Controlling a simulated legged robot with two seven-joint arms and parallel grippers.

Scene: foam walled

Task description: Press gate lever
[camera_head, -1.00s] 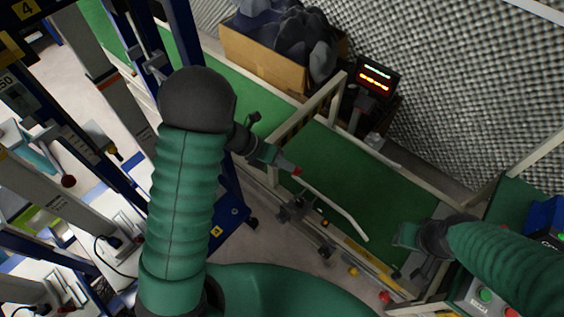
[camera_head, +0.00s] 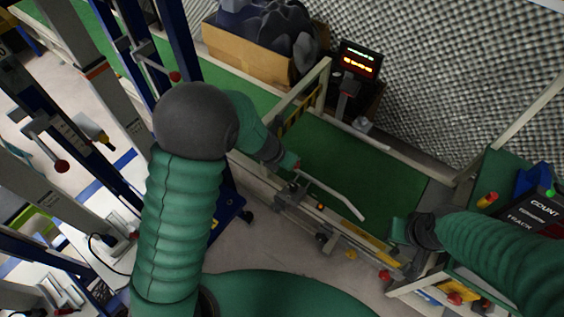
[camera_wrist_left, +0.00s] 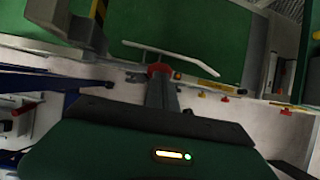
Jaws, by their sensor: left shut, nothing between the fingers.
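The gate lever is a pale, slightly bent bar (camera_head: 335,196) along the near edge of the green conveyor bed (camera_head: 365,170). It also shows in the left wrist view (camera_wrist_left: 172,56), running left to right just beyond my fingers. My left gripper (camera_head: 294,166) is shut and empty, its red tip at the upper left end of the lever. In the left wrist view the gripper (camera_wrist_left: 160,70) overlaps the lever's near side; I cannot tell whether they touch. My right gripper (camera_head: 402,231) is by the conveyor's right end, away from the lever; its fingers are unclear.
A cardboard box (camera_head: 245,52) of dark lumps stands on the belt at the back. A lit display (camera_head: 359,60) stands behind the rail. Blue and grey posts (camera_head: 118,120) crowd the left. A button panel (camera_head: 530,205) is at the right.

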